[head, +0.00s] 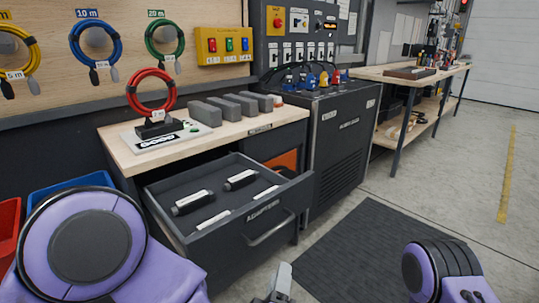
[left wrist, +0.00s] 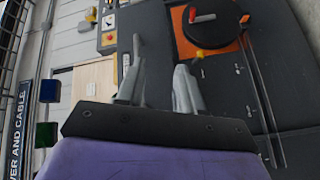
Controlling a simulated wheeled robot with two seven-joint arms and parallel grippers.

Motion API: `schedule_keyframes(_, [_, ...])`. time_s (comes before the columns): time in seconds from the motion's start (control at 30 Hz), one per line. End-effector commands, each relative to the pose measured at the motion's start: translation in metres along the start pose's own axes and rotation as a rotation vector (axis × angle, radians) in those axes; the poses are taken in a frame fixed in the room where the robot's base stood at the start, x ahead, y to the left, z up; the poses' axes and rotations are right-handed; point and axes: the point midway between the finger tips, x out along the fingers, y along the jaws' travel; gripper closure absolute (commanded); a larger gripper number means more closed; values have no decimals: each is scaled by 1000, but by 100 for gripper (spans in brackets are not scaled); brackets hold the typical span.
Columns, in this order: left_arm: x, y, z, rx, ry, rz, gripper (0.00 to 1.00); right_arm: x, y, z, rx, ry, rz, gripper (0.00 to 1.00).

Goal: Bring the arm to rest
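My left gripper (head: 279,284) shows at the bottom edge of the head view, in front of the open drawer and partly cut off by the frame. In the left wrist view its two grey fingers (left wrist: 160,56) stand apart with nothing between them. The purple left arm fills the lower left of the head view. Part of my purple right arm shows at the lower right; its gripper is out of view.
The adapters drawer (head: 263,216) stands pulled out with black adapters inside. A workbench (head: 117,152) holds a red cable coil (head: 151,91) and grey blocks. A dark cabinet (head: 343,135) stands beside it. A dark mat (head: 385,258) covers open floor to the right.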

Motion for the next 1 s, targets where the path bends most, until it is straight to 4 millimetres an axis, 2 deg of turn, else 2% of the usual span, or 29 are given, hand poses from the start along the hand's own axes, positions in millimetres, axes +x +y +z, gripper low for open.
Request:
schedule_keyframes(0.03, [-2, -42, -8, 133, -57, -100, 64, 0, 0, 0, 0, 0, 0, 57])
schedule_keyframes(0.07, [-6, -69, -13, 201, -97, -168, 64, 0, 0, 0, 0, 0, 0, 57])
schedule_keyframes(0.1, [-15, -105, -20, 279, -146, -260, 64, 0, 0, 0, 0, 0, 0, 57])
schedule_keyframes(0.17, [-34, -156, -32, 371, -214, -396, 64, 0, 0, 0, 0, 0, 0, 57])
schedule_keyframes(0.2, [-50, -188, -42, 419, -257, -486, 64, 0, 0, 0, 0, 0, 0, 57])
schedule_keyframes(0.3, [-100, -256, -65, 506, -357, -699, 64, 0, 0, 0, 0, 0, 0, 57])
schedule_keyframes(0.4, [-151, -304, -86, 552, -432, -876, 64, 0, 0, 0, 0, 0, 0, 57])
schedule_keyframes(0.5, [-199, -337, -106, 575, -482, -1025, 64, 0, 0, 0, 0, 0, 0, 57])
schedule_keyframes(0.67, [-271, -372, -135, 592, -511, -1223, 64, 0, 0, 0, 0, 0, 0, 57])
schedule_keyframes(0.73, [-304, -383, -138, 586, -536, -1297, 64, 0, 0, 0, 0, 0, 0, 57])
schedule_keyframes(0.8, [-302, -348, -149, 586, -538, -1289, 64, -34, 3, -13, 0, -1, 1, 57])
schedule_keyframes(1.0, [-300, -290, -172, 586, -537, -1287, 64, -91, 8, -38, 0, 0, 0, 57])
